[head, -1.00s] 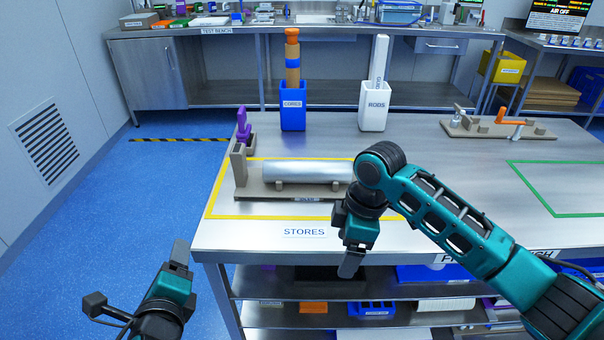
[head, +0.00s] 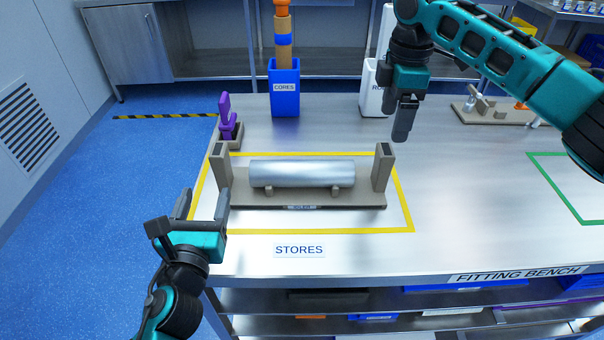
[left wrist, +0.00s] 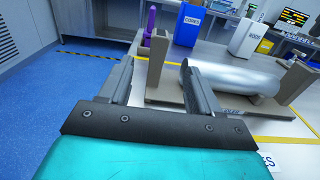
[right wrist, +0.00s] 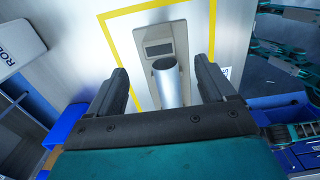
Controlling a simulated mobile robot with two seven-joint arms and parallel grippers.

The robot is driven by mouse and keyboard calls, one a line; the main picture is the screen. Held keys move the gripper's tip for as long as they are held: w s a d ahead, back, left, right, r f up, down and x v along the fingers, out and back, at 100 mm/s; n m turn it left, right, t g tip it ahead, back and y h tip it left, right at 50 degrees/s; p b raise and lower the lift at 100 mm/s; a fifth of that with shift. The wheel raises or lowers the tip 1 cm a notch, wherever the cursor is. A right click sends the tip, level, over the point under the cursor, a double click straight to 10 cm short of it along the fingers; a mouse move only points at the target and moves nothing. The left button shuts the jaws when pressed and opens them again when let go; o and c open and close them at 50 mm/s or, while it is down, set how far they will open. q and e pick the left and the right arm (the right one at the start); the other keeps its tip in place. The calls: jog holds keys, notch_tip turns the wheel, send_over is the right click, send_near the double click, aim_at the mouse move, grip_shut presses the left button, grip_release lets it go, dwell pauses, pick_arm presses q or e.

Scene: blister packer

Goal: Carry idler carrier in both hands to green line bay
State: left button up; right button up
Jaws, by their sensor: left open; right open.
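The idler carrier (head: 350,200) is a tan base with an upright post at each end and a silver roller (head: 302,173) lying on low supports. It stands inside the yellow-outlined STORES area on the bench. My left gripper (head: 208,205) is open and empty, close to the carrier's left post; that post also shows near the jaws in the left wrist view (left wrist: 157,62). My right gripper (head: 404,120) is open and empty, above and right of the right post. In the right wrist view the carrier's post (right wrist: 159,47) lies ahead between the fingers. The green-outlined bay (head: 560,190) is at the right, partly hidden by my right arm.
A blue CORES bin (head: 285,92) and a white RODS bin (head: 374,98) stand behind the carrier. A purple-handled tool (head: 227,112) sits behind its left end. Another tan fixture (head: 490,112) is at the back right. The bench between the two outlined areas is clear.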

aim_at(216, 162)
pick_arm(q)
jog(key=w, duration=1.3)
pick_arm(e)
notch_tip(216, 162, down, 13)
pick_arm(q)
jog(key=shift+c, duration=0.4)
pick_arm(e)
jog(key=shift+c, duration=0.5)
pick_arm(q)
jog(key=c, duration=1)
pick_arm(e)
jog(key=c, duration=1)
pick_arm(q)
grip_shut()
pick_arm(e)
jog(key=c, duration=0.4)
jog(key=shift+w+r, duration=0.1)
